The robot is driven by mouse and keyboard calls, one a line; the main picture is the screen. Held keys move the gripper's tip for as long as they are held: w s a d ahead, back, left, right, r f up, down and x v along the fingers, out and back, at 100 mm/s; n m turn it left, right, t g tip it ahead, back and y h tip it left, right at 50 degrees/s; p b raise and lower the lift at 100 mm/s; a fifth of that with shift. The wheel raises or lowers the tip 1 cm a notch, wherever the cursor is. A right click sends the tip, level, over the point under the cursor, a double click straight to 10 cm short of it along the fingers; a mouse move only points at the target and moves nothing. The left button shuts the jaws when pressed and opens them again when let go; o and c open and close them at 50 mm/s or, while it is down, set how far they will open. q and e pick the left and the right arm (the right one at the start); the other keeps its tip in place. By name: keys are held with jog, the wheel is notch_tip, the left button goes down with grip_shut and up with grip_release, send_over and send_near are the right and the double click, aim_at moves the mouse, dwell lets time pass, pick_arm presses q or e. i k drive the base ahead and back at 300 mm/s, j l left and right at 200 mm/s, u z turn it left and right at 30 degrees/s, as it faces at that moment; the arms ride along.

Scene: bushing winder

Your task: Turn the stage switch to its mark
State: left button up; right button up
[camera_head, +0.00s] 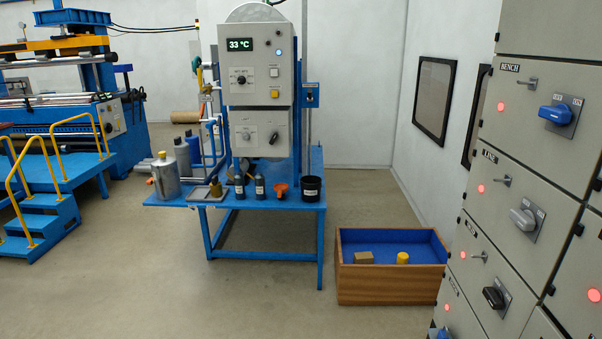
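A grey control box (258,62) with a "33 °C" display stands on a blue bench. It carries a small dark rotary switch (241,80) on a white plate. A lower grey panel (260,132) has a light knob (247,136) and a dark tilted handle (273,137). I cannot tell which of these is the stage switch; the labels and marks are too small to read. Neither of my grippers is in view.
The blue bench (300,196) holds bottles, a metal can (166,178) and a black cup (311,188). A wooden crate (390,284) stands right of it. Grey cabinets (520,150) with rotary handles line the right. Yellow-railed blue steps (40,222) stand left. The floor in front is clear.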

aim_at(273, 137)
jog(key=i+j, duration=1)
jog(key=i, duration=0.2)
